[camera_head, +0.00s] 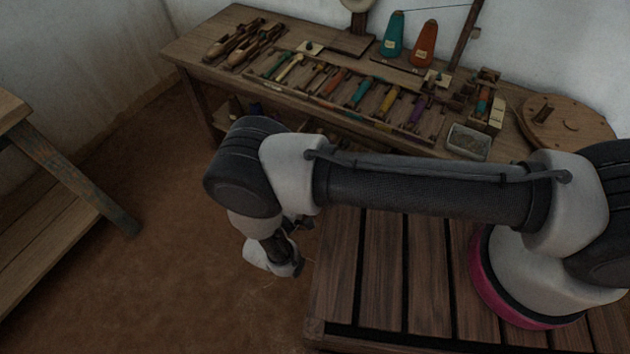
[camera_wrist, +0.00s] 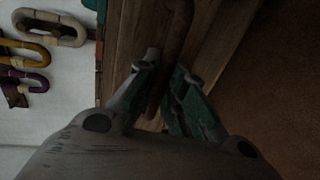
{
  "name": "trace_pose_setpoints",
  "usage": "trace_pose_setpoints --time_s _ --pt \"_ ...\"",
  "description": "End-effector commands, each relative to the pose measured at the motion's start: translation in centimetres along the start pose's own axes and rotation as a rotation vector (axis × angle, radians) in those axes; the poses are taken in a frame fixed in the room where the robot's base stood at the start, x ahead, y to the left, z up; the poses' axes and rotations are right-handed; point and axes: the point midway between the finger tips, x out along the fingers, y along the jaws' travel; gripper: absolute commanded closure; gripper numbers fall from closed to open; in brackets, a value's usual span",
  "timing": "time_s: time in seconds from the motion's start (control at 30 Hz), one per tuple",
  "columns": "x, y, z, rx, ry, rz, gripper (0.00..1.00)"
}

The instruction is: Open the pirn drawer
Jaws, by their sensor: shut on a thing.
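In the wrist view a dark, rounded wooden bar, seemingly the drawer's handle (camera_wrist: 176,38), runs down between the two fingers. My gripper (camera_wrist: 166,74) is shut on this bar, one fingertip on each side. Brown wooden boards lie behind and beside it; I cannot tell which board is the pirn drawer's front. In the head view my arm crosses in front of the workbench (camera_head: 225,78), and my gripper hangs near its lower front, mostly hidden by my wrist. The drawer is hidden there too, so how far it stands open cannot be told.
Several coloured pirns lie in a rack (camera_head: 350,92) on the bench. Wooden shuttles (camera_head: 235,42), two thread cones (camera_head: 424,44) and a metal tin (camera_head: 468,142) stand around it. A wooden frame (camera_head: 60,170) is at the left. The earth floor (camera_head: 150,190) between is clear.

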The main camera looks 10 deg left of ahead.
Motion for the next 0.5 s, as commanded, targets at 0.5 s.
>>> trace_pose_setpoints --time_s 0.5 --pt "-0.84 -0.23 0.04 -0.001 -0.001 -0.001 1.00"
